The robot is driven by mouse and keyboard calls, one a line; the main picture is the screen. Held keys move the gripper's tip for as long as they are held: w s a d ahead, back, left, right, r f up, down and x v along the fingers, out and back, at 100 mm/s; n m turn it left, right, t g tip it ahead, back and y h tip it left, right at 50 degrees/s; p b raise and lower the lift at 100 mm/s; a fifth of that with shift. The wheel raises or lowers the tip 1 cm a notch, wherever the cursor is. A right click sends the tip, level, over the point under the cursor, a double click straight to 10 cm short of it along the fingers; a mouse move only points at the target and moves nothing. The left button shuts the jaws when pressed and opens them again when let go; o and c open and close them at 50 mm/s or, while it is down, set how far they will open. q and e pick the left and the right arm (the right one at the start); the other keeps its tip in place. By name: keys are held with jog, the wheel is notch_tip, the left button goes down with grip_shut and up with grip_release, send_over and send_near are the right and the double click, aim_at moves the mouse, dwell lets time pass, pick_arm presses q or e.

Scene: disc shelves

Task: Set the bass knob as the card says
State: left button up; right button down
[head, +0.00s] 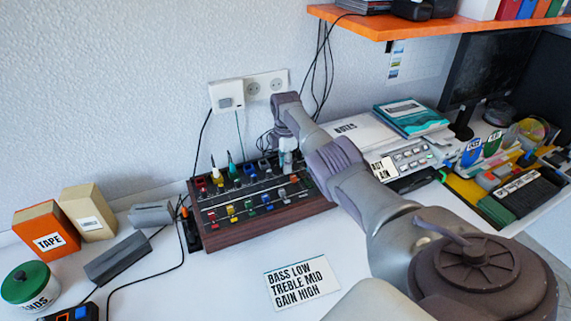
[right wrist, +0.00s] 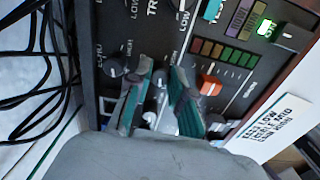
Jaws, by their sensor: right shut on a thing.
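The white card (head: 302,283) lies on the table in front of the control panel (head: 262,226) and reads "BASS LOW, TREBLE MID, GAIN HIGH". It also shows at the right of the right wrist view (right wrist: 268,130). My right gripper (head: 287,160) reaches down to the back right part of the panel. In the right wrist view its two teal fingers (right wrist: 160,92) are closed around a small knob (right wrist: 160,78). The fingers hide most of that knob and its name, so I cannot read its setting. Another knob (right wrist: 115,67) sits beside it. My left gripper is not in view.
An orange fader (right wrist: 210,85) and a lit green button (right wrist: 267,28) are near the held knob. A "TAPE" box (head: 48,228) and a green-lidded jar (head: 27,288) stand at the left. Books (head: 410,117) lie behind my right arm. Dark cables hang by the panel.

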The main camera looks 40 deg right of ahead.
jog(key=shift+r, duration=0.1)
jog(key=c, duration=1.3)
grip_release()
notch_tip(320, 180, up, 12)
